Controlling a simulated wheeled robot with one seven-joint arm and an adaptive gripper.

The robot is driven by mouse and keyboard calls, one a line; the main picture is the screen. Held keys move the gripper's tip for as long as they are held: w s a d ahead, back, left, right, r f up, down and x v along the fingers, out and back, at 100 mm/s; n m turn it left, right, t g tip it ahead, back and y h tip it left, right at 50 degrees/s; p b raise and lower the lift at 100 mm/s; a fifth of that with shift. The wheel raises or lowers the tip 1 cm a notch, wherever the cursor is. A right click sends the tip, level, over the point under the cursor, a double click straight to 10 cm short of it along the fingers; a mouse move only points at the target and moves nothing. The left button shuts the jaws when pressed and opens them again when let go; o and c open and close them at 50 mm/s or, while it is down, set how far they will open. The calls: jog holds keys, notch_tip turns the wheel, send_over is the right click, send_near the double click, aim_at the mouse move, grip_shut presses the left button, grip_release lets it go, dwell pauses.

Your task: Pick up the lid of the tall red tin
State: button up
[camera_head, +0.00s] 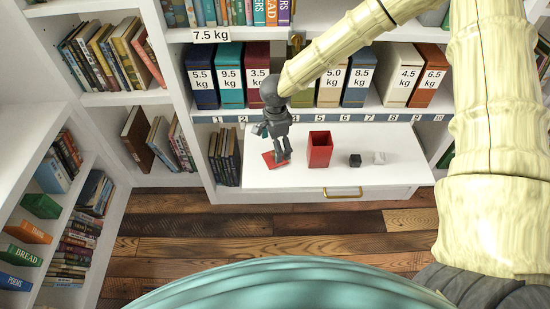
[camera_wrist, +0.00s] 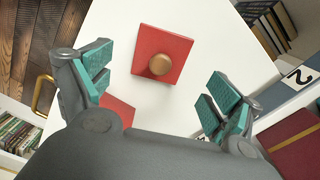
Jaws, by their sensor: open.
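The lid is a flat red square with a round brown knob. It lies on the white drawer surface (camera_head: 390,174), left of the tall red tin (camera_head: 320,150), which stands upright with its top open. In the head view the lid (camera_head: 269,160) is partly covered by my gripper (camera_head: 276,148). In the wrist view the whole lid (camera_wrist: 145,42) shows, with its knob in the middle. My gripper (camera_wrist: 155,96) is open and empty, its teal-padded fingers apart. The lid appears beyond the fingertips, nearer the left finger. A red patch beside the left finger is partly hidden; I cannot tell what it is.
A small black cube (camera_head: 355,160) and a small white block (camera_head: 379,158) stand right of the tin. Behind is a shelf of weight-labelled boxes, including a dark red one (camera_head: 257,78). Dark books (camera_head: 225,157) stand left of the drawer. The drawer's front right is clear.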

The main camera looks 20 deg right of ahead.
aim_at(269, 157)
notch_tip(269, 157, down, 5)
jog(key=shift+a+r, duration=0.1)
jog(key=shift+a, duration=0.05)
jog(key=c, duration=1.1)
jog(key=shift+c, duration=0.4)
jog(key=shift+r, duration=0.15)
